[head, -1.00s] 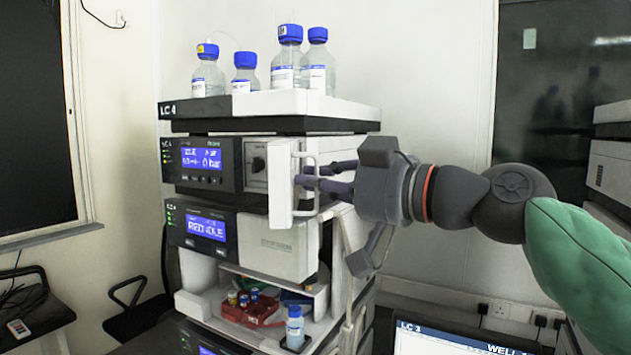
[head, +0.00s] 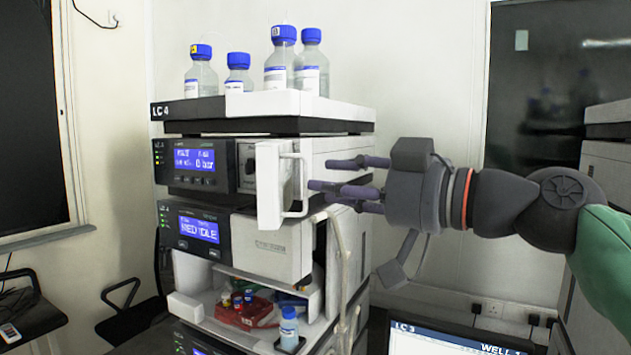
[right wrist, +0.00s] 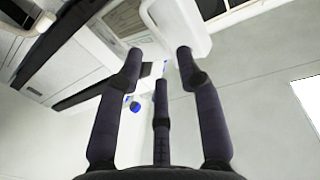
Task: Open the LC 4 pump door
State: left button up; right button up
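The LC 4 pump (head: 195,160) has a lit blue display on its left and sits under the bottle tray. Its white door (head: 269,185) stands out from the front, swung part way open, with a dark knob (head: 249,165) visible beside it. A white loop handle (head: 300,185) is on the door's right side. My right gripper (head: 325,175) is open and empty, its fingers to the right of the handle and apart from it. In the right wrist view the three spread fingers point at the door (right wrist: 182,25) and its handle. My left gripper is not in view.
Several blue-capped bottles (head: 281,65) stand on the tray (head: 215,107) above. Below are another display module (head: 195,230) and an open bay with a red vial rack (head: 240,312). Tubing hangs on the stack's right side.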

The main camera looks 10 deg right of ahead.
jog(key=v, duration=0.7)
jog(key=shift+s+d, duration=0.15)
jog(key=shift+s, duration=0.05)
